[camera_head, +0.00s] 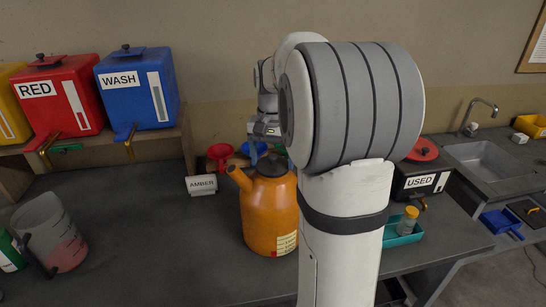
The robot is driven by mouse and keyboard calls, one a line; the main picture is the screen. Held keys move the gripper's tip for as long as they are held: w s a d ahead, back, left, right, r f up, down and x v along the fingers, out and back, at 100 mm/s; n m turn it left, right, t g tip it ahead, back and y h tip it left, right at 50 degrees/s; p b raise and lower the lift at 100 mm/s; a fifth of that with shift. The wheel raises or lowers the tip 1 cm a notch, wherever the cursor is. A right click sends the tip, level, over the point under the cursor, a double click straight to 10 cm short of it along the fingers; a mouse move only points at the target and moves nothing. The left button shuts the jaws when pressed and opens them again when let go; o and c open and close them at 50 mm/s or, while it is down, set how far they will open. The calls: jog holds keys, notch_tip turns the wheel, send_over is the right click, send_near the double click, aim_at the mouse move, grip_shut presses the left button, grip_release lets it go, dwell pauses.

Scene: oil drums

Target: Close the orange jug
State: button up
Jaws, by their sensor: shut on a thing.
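The orange jug (268,213) stands upright on the dark bench in the middle, with a spout at its upper left. A dark cap (272,166) shows at the jug's top; I cannot tell how firmly it is seated. My gripper (256,149) shows small just above and behind the jug top, pointing down. It looks shut on the dark cap, though the contact is hard to make out. My arm hides the jug's right side and part of the area behind it.
An AMBER sign (201,185) stands left of the jug. A red funnel (220,153) and a blue funnel (247,148) are behind. A grey beaker (52,235) stands left. The USED container (418,180) and teal tray (404,236) are right. The left-centre bench is clear.

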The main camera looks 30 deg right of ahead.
dwell(0.3)
jog(key=o, duration=1)
jog(key=shift+r, duration=0.1)
jog(key=shift+r+p, duration=2.8)
jog(key=shift+r, duration=0.6)
grip_shut()
